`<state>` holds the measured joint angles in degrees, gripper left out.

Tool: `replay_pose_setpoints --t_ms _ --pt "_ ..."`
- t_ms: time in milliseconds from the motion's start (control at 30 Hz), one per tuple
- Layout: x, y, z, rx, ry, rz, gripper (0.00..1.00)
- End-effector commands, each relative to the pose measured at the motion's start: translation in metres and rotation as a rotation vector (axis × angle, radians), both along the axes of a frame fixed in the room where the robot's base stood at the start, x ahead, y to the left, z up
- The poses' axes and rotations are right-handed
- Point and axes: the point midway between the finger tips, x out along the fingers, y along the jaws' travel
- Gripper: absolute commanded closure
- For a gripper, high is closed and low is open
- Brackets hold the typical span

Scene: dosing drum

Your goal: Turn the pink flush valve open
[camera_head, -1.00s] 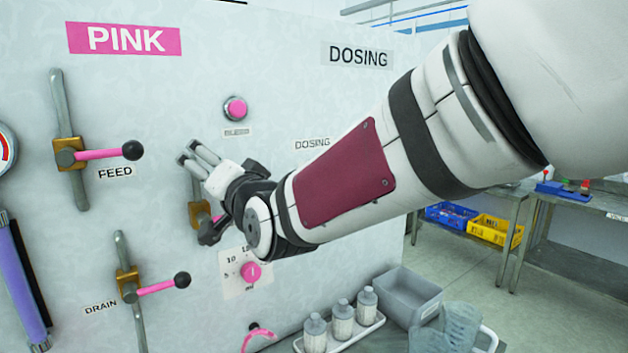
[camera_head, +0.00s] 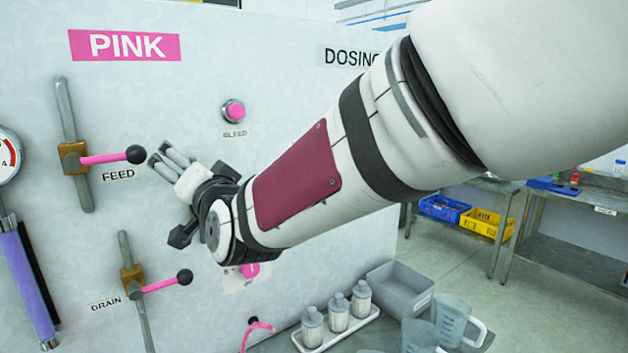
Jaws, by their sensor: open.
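I see no valve labelled flush. The feed valve (camera_head: 74,158), with a pink lever ending in a black knob, is on the panel at left. The similar drain valve (camera_head: 133,283) is below it. Both levers point right. My gripper (camera_head: 167,157) is open and empty in front of the panel, right of the feed lever's knob. Its fingers point up and left. From this angle I cannot tell how far it is from the knob in depth.
A pink bleed button (camera_head: 234,111) is above my gripper. A tray (camera_head: 340,333) with several bottles, a grey bin (camera_head: 398,290) and clear jugs (camera_head: 455,320) are at lower right. A gauge (camera_head: 8,155) is at the left edge.

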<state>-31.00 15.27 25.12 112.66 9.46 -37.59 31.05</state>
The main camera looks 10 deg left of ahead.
Motion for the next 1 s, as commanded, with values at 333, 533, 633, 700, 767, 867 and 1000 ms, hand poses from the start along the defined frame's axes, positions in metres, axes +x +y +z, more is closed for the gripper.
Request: replay_pose_setpoints --t_ms 333,533,633,700,767,867,1000 --pt "-0.001 0.001 0.0 -0.001 0.0 -0.001 0.07" --pt "-0.006 0.005 0.002 -0.001 -0.001 0.0 0.07" --pt "-0.008 0.007 0.002 0.0 0.0 0.0 0.07" --pt "-0.009 0.008 0.003 0.0 0.0 0.0 0.07" --pt "-0.009 0.008 0.003 0.0 0.0 0.0 0.07" --pt "-0.009 0.008 0.002 0.001 0.0 0.001 0.07" --pt "-0.009 0.008 0.003 0.0 0.0 0.001 0.07"
